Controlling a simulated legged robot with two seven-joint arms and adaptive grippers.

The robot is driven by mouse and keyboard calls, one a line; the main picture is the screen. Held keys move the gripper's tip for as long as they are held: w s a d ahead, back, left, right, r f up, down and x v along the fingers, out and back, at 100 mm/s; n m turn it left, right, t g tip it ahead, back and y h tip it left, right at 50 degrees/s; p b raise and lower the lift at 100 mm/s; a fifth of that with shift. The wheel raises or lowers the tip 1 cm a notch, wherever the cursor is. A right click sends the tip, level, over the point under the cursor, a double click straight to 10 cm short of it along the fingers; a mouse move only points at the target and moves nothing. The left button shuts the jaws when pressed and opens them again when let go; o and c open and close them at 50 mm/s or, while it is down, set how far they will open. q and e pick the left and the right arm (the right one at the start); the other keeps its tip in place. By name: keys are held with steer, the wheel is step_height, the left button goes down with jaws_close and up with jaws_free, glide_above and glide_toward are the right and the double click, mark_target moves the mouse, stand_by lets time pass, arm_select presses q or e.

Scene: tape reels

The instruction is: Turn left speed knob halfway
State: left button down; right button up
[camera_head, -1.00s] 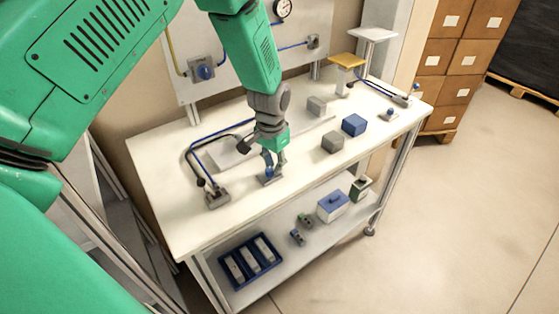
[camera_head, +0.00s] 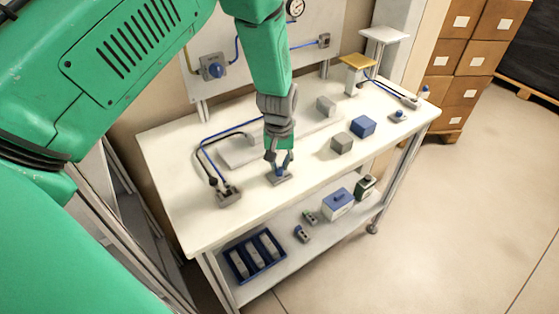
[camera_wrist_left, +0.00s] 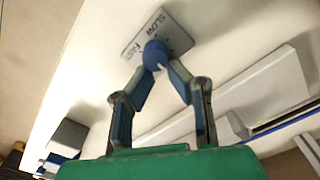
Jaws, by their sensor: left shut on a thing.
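The left speed knob is a small blue knob (camera_wrist_left: 155,54) on a grey plate (camera_wrist_left: 174,24) lettered SLOW and FAST, seen in the left wrist view. In the head view its plate (camera_head: 279,178) lies near the table's front edge, and the knob is mostly hidden by the fingers. My left gripper (camera_head: 279,162) points down over it. In the left wrist view its two fingertips (camera_wrist_left: 160,65) close on opposite sides of the knob. My right gripper is not in view.
The white table (camera_head: 180,215) also holds a grey lever box (camera_head: 229,197) to the left, a grey cube (camera_head: 342,143) and a blue cube (camera_head: 363,126) to the right. Another small knob plate (camera_head: 398,116) is at the far right. A lower shelf holds a blue tray (camera_head: 256,256).

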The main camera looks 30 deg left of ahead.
mark_target(281, 171)
arm_select(q)
steer(key=shift+s+d+f+g, duration=0.15)
steer(key=shift+s+d+f, duration=0.15)
steer(key=shift+s, duration=0.2)
steer(key=shift+s+d+f+g, duration=0.15)
steer(key=shift+s+d+f, duration=0.15)
steer(key=shift+s, duration=0.2)
steer(key=c, duration=1.6)
jaws_free()
steer(key=shift+o, duration=1)
steer(key=shift+s+d+r, duration=0.1)
steer(key=shift+r, duration=0.05)
steer(key=shift+d+r, duration=0.3)
steer(key=shift+w+r, duration=0.25)
steer(key=shift+r, duration=0.05)
step_height(281, 171, up, 11)
steer(key=shift+s+d+r, duration=0.15)
steer(key=shift+d, duration=0.25)
